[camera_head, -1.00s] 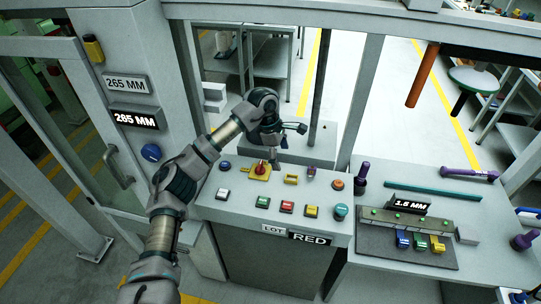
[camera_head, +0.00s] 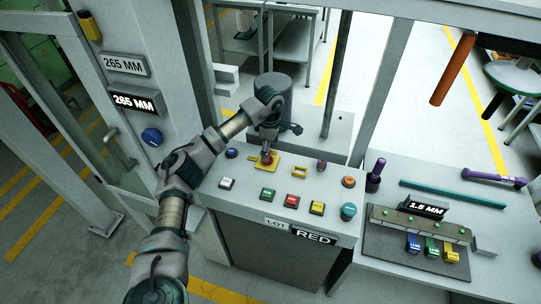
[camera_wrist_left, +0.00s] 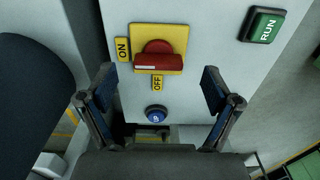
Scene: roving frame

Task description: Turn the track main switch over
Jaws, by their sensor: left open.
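The main switch is a red rotary knob (camera_wrist_left: 158,58) on a yellow square plate (camera_wrist_left: 175,33). It also shows on the sloping console in the head view (camera_head: 266,158), partly hidden by my gripper. In the left wrist view an ON label (camera_wrist_left: 123,50) is at the plate's left and an OFF label (camera_wrist_left: 157,83) below it. The knob's grip bar lies roughly across the picture. My left gripper (camera_wrist_left: 158,88) is open and empty, its fingers spread to either side of the switch's line; it shows no contact. In the head view it hangs over the switch (camera_head: 267,143). My right gripper is not in view.
A blue button (camera_wrist_left: 156,114) sits below the switch in the wrist view, and a green RUN button (camera_wrist_left: 263,25) at the upper right. The console (camera_head: 240,205) holds several other buttons. A purple-knobbed lever (camera_head: 375,175) stands at its right. A post (camera_head: 338,75) rises behind.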

